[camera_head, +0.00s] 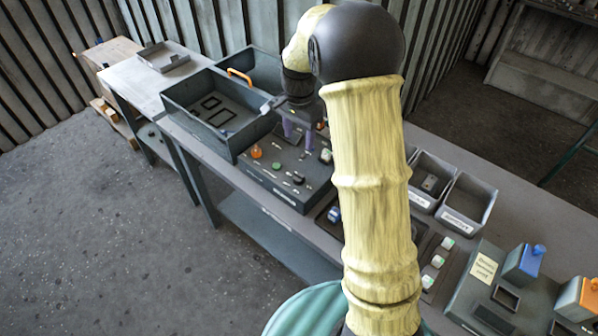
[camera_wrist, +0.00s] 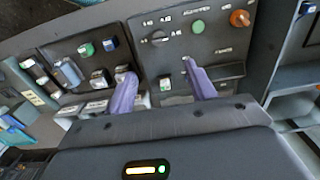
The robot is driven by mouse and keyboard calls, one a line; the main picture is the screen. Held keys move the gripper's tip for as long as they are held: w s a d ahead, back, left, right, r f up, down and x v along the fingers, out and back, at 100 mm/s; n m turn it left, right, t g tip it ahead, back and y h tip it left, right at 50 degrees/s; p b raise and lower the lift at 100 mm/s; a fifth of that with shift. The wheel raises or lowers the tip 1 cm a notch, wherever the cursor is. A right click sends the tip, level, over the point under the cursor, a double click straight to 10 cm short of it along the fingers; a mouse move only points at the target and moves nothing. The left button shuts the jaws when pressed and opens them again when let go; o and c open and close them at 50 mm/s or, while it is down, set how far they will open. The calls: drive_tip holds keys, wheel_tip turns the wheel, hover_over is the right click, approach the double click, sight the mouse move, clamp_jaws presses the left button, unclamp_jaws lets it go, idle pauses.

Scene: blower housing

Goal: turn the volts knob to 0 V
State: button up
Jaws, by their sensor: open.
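A dark control panel (camera_head: 262,178) lies on the bench. On it is a black rotary knob (camera_head: 298,179) with small labels around it; it also shows in the wrist view (camera_wrist: 159,38). This appears to be the volts knob, but the lettering and pointer position are too small to read surely. My gripper (camera_head: 298,134) has two purple fingers spread apart over the panel. In the wrist view my gripper (camera_wrist: 159,70) is open, with the black knob ahead of and between the fingertips, apart from both. Nothing is held between the fingers.
An orange knob (camera_wrist: 239,18) and a green button (camera_wrist: 197,27) sit beside the black knob. A second group of switches (camera_wrist: 99,79) lies near the left finger. A large grey bin (camera_head: 205,125) stands beyond the panel. Small grey bins (camera_head: 468,200) stand to the right.

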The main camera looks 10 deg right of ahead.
sight(299, 174)
wheel_tip(299, 174, down, 15)
drive_tip(key=p, duration=0.3)
drive_tip(key=shift+f, duration=0.2)
drive_tip(key=c, duration=1)
